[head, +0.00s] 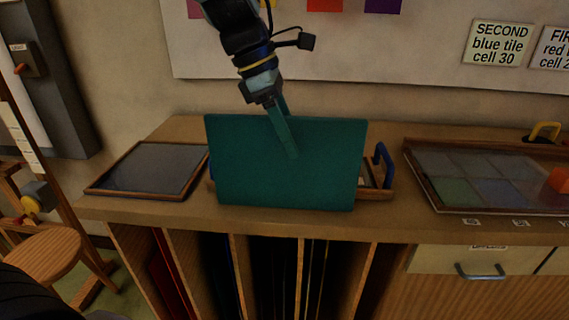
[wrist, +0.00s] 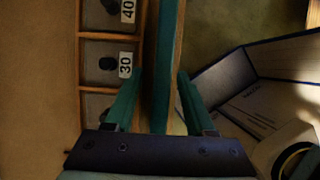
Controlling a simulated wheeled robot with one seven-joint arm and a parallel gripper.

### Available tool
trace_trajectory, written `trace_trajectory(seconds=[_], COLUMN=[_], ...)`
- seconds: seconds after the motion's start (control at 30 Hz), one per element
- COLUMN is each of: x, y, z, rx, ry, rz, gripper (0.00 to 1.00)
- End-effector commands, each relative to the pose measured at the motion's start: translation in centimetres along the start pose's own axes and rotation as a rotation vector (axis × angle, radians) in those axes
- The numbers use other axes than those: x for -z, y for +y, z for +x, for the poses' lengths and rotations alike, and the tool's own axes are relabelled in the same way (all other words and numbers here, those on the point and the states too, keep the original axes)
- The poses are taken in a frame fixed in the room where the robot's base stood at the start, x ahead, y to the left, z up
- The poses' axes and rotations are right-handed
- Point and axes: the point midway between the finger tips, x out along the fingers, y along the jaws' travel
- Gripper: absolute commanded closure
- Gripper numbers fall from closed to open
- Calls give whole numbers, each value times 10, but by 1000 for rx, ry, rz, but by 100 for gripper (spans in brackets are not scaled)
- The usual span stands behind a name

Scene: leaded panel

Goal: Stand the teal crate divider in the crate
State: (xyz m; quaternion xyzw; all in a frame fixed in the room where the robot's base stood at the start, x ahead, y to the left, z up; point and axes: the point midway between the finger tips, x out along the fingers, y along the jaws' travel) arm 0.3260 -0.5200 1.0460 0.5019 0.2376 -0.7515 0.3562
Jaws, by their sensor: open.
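The teal crate divider (head: 240,165) stands upright as a broad panel in the head view. In the wrist view the divider (wrist: 161,65) shows edge-on as a narrow strip. The wooden crate (head: 378,194) with blue handles (head: 384,162) is mostly hidden behind it. The divider's lower edge is at the crate's front, and I cannot tell whether it is seated inside. My gripper (head: 286,134) is open over the divider's top edge, one finger in front and the other behind. In the wrist view my gripper (wrist: 159,102) straddles the divider, with visible gaps.
A framed dark panel (head: 152,169) lies left of the crate on the wooden counter (head: 250,223). A framed glass panel (head: 475,180) with an orange block (head: 559,180) lies to the right. In the wrist view, numbered compartments (wrist: 105,65) lie left of the divider. A wall rises behind.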

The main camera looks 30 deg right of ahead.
Motion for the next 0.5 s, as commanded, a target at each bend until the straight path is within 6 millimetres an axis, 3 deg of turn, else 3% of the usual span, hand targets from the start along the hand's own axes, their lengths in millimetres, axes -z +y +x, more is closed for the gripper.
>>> trace_trajectory(seconds=[0.3, 0.5], x=[0, 0], y=[0, 0], z=[7, 7], rx=[0, 0], ry=[1, 0], rz=[1, 1], gripper=[45, 68])
